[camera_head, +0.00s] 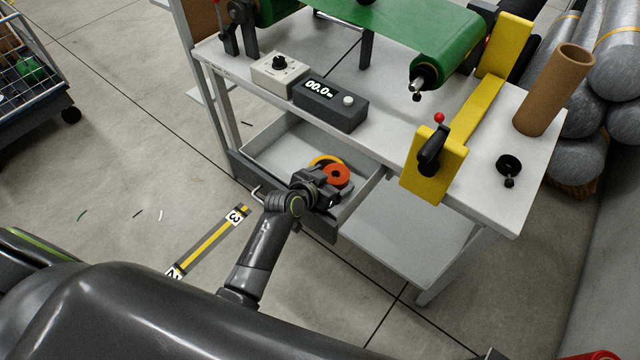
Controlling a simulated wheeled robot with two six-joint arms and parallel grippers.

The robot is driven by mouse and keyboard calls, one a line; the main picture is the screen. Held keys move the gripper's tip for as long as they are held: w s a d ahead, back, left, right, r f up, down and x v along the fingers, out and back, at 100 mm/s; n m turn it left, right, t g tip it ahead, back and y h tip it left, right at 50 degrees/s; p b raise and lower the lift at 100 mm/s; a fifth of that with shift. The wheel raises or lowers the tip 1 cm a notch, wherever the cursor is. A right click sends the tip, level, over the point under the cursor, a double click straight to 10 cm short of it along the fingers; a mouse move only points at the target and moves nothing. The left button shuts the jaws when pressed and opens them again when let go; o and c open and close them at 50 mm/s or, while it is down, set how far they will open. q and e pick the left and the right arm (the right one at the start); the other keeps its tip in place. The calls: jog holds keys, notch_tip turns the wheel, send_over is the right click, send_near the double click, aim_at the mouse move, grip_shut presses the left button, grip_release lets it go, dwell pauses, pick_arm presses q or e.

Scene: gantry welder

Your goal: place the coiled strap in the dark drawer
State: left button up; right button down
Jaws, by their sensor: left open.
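The drawer (274,152) is pulled out under the workbench, with a dark front and a pale grey inside. An orange round coil (338,174), which looks like the coiled strap, is in the drawer's right part. A yellow ring-shaped thing (322,159) shows just behind it, partly hidden. My left gripper (331,184) is open and reaches over the drawer's front, right at the orange coil. Its fingers overlap the coil in the picture, and I cannot tell whether they touch it. My right gripper is not in view.
The workbench (385,134) above carries a dial box (277,74), a display box (330,104), a green roller belt (420,35), a yellow bracket (432,170) and a cardboard tube (553,90). Grey rolls (612,70) lie at the right. A wire cart (35,75) stands at the left.

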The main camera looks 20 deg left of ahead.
pick_arm(q)
jog(key=v, duration=1.1)
jog(key=shift+s+r, duration=0.1)
jog(key=shift+s, duration=0.15)
